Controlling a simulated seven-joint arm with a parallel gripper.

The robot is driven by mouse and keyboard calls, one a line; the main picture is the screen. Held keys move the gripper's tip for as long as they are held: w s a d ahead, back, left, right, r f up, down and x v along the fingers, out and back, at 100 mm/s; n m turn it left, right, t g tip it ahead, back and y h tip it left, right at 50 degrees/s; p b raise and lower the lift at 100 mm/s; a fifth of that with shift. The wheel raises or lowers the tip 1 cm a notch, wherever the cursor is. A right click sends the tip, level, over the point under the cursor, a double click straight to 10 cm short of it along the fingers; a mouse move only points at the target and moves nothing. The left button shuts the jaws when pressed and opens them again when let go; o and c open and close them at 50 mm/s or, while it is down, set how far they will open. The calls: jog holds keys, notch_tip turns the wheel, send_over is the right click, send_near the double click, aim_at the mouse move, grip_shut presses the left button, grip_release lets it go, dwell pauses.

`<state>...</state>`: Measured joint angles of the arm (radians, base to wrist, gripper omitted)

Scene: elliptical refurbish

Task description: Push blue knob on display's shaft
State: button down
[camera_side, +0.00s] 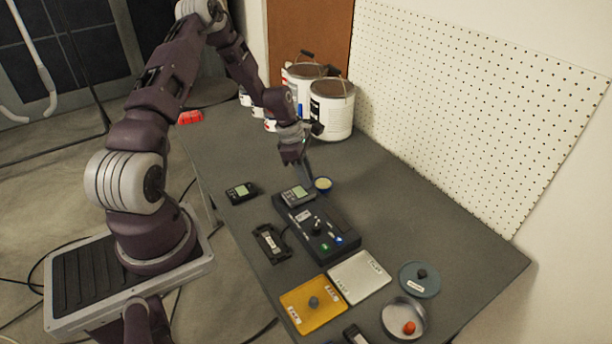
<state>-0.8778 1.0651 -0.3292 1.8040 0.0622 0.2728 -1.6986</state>
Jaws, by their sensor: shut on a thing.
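My gripper (306,180) is shut and points down at the near side of the paint cans, just above the far end of a black console. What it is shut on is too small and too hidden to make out. A display unit (297,194) with a pale green screen sits at that end of the console, close below the fingers. A second display unit (241,192) lies on the table to the left. I cannot clearly make out a blue knob or a shaft. A small blue-rimmed cup (323,184) with pale contents stands just right of the fingers.
The black console (330,236) has lit indicators. In front are a yellow tray (313,306) with a grey knob, a white tray (359,277), a blue-grey disc (420,280) and a dish (403,318) with an orange-red knob. Paint cans (332,108) stand behind. The table's right side is clear.

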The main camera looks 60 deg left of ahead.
jog(key=shift+f, duration=0.6)
dwell(0.4)
jog(key=c, duration=1.2)
grip_release()
